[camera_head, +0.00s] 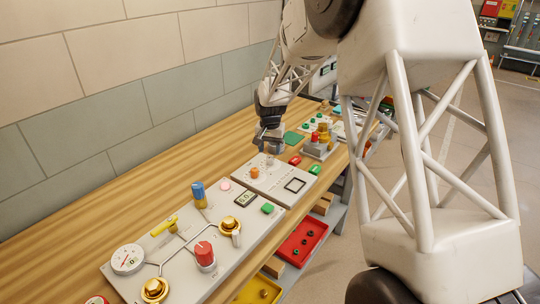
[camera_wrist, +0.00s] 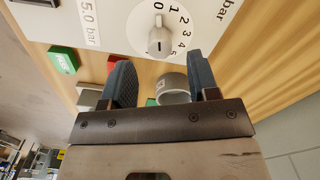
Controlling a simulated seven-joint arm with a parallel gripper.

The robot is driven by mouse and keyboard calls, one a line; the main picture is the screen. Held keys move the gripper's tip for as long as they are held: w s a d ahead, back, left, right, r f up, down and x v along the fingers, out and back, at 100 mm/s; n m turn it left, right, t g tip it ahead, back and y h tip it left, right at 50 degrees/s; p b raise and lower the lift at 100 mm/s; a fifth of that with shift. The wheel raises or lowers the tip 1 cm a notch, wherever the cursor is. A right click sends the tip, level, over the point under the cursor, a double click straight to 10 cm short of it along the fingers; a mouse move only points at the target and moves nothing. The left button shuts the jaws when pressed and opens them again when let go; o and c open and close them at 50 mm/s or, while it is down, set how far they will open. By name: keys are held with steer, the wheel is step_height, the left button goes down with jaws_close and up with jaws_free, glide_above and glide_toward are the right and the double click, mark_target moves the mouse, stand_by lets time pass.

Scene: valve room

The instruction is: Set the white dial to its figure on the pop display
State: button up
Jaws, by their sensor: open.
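The white dial (camera_wrist: 160,42) sits on a pale panel, with black figures from 0 to 5 around one side. Its knob carries a short dark mark; which figure it is set to is hard to tell. A white strip (camera_wrist: 88,20) on the panel reads "5.0 bar". My gripper (camera_wrist: 160,62) is open, its two dark fingers apart and empty, above the panel edge near the dial. In the head view my gripper (camera_head: 270,141) hangs over the back of the middle panel (camera_head: 268,188).
A grey ring (camera_wrist: 173,85) shows between my fingers, beyond the panel. Green (camera_wrist: 62,60) and red (camera_wrist: 115,62) blocks lie beside the panel. A nearer panel has a red knob (camera_head: 204,254), blue knob (camera_head: 199,192) and gauge (camera_head: 127,259). The table by the wall is clear.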

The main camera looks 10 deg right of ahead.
mark_target(271, 158)
steer(key=shift+r, duration=1.75)
steer(key=shift+s+r, duration=0.3)
steer(key=s+d+r+n, duration=0.1)
steer(key=s+r, duration=0.3)
steer(key=s, duration=0.4)
steer(key=s+d+r+t, duration=0.1)
steer(key=s+d+r, duration=0.1)
steer(key=s+r, duration=0.5)
steer(key=s+d+r+n, duration=0.1)
steer(key=s+r, duration=0.1)
steer(key=s, duration=0.8)
steer(key=s+d+n+t, duration=0.1)
steer(key=s+n, duration=0.1)
steer(key=s, duration=2.2)
steer(key=shift+s+d+f+t, duration=0.3)
steer(key=shift+d+f, duration=0.05)
steer(key=shift+f, duration=0.1)
